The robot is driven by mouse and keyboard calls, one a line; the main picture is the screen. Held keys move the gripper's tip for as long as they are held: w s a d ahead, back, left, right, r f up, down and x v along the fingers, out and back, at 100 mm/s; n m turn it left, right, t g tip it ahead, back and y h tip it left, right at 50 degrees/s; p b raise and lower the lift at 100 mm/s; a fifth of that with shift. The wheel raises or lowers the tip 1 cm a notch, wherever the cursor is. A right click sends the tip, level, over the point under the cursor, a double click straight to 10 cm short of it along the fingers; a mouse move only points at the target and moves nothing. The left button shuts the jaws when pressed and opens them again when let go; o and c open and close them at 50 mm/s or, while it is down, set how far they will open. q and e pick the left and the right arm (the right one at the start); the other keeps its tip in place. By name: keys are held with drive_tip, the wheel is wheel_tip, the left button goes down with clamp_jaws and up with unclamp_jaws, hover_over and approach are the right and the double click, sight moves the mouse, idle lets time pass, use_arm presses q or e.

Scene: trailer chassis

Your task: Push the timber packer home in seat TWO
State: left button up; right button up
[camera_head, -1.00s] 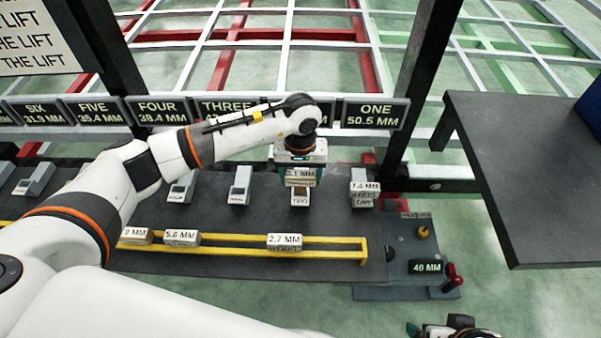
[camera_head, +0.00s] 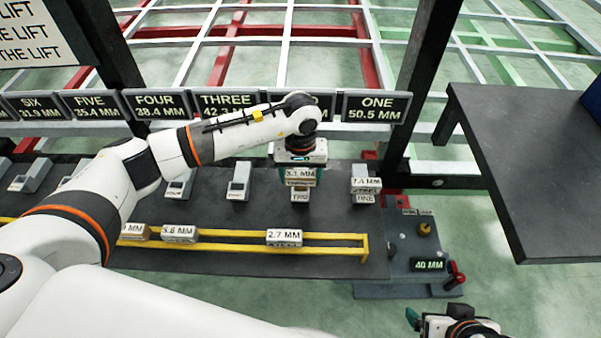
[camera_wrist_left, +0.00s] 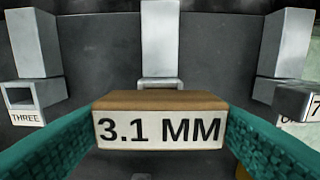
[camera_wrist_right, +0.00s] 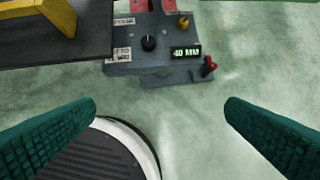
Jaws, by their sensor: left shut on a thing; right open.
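The timber packer (camera_wrist_left: 160,128), a brown-topped block with a white 3.1 MM label, is held between the teal fingers of my left gripper (camera_head: 300,168). The gripper is shut on it. Seat TWO (camera_head: 300,195) lies right below the packer in the head view, partly hidden by it. In the left wrist view, the grey block of seat TWO (camera_wrist_left: 160,45) is directly behind the packer; whether they touch is unclear. My right gripper (camera_wrist_right: 160,112) is open and empty, low over the floor.
A neighbouring seat with a 7.5 MM packer (camera_head: 366,183) is to the right, and seat THREE (camera_head: 238,182) to the left. A yellow rail (camera_head: 335,240) with several labelled blocks runs in front. A control box (camera_head: 425,262) reads 40 MM. A dark table (camera_head: 530,160) stands right.

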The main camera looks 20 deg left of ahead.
sight(301, 174)
use_arm(q)
drive_tip(key=shift+f+b, duration=0.55)
drive_tip(key=shift+f, duration=0.1)
use_arm(e)
drive_tip(key=shift+w+a+r+t+y, duration=0.15)
drive_tip(key=shift+w+a+r+t, duration=0.25)
drive_tip(key=shift+w, duration=0.35)
drive_tip(key=shift+w+a+r+t+y, duration=0.1)
drive_tip(key=shift+w+r+t, duration=0.05)
drive_tip(key=shift+w+t, duration=0.5)
drive_tip(key=shift+w+a+r+t+y, duration=0.15)
drive_tip(key=shift+w+a+r+t, duration=0.15)
drive_tip(key=shift+w, duration=0.5)
use_arm(q)
drive_tip(key=shift+f+b, duration=0.55)
drive_tip(key=shift+f, duration=0.05)
use_arm(e)
drive_tip(key=shift+w+a+r+t+y, duration=0.2)
drive_tip(key=shift+w+a+r+t, duration=0.15)
drive_tip(key=shift+w+r+t, duration=0.45)
drive_tip(key=shift+w+a+r+t+y, duration=0.25)
drive_tip(key=shift+w+r+t, duration=0.3)
drive_tip(key=shift+w+t, duration=0.3)
use_arm(q)
drive_tip(key=o, duration=1)
drive_tip(key=shift+o, duration=0.2)
use_arm(e)
drive_tip(key=shift+w, duration=0.1)
use_arm(q)
drive_tip(key=shift+r, duration=0.15)
